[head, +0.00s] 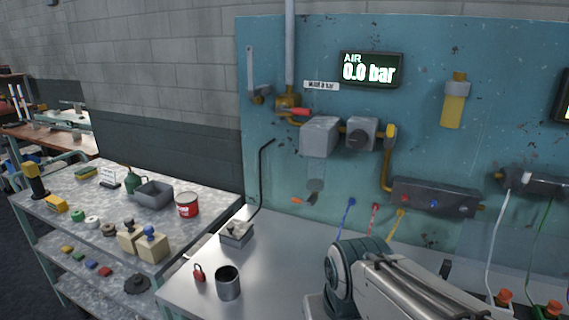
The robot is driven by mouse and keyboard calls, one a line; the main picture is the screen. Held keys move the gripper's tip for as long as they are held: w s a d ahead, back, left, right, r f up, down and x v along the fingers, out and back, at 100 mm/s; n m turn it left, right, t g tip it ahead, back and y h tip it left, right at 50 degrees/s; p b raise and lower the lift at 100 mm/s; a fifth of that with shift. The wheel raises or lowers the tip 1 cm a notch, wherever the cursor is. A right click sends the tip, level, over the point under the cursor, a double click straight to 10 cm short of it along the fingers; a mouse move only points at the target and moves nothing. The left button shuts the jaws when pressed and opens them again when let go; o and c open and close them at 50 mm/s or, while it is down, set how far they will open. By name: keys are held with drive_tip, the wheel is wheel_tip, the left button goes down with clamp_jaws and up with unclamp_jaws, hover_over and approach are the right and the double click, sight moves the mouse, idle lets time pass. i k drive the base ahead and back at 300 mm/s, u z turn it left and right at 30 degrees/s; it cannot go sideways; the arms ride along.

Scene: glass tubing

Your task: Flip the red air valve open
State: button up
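The red air valve handle (300,111) sticks out to the right, roughly level, from a brass valve body (285,102). The valve sits at the foot of a grey vertical pipe (290,55) on the teal wall panel (420,35). A black display (371,69) to its upper right reads "AIR 0.0 bar". A small white label (321,86) is just above and right of the handle. My arm shows at the lower right, below and apart from the valve; my gripper is not in view.
Grey boxes (320,136) are mounted right below the handle, joined by brass piping. A grey lever (251,70) hangs left of the pipe. The bench (275,285) holds a dark cup (228,283) and red padlock (199,272). A cluttered side table (95,240) stands left.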

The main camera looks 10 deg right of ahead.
sight(283, 107)
drive_tip(key=z, duration=2)
drive_tip(key=k, duration=0.9)
drive_tip(key=u, duration=1.35)
drive_tip(key=i, duration=0.5)
drive_tip(key=u, duration=0.1)
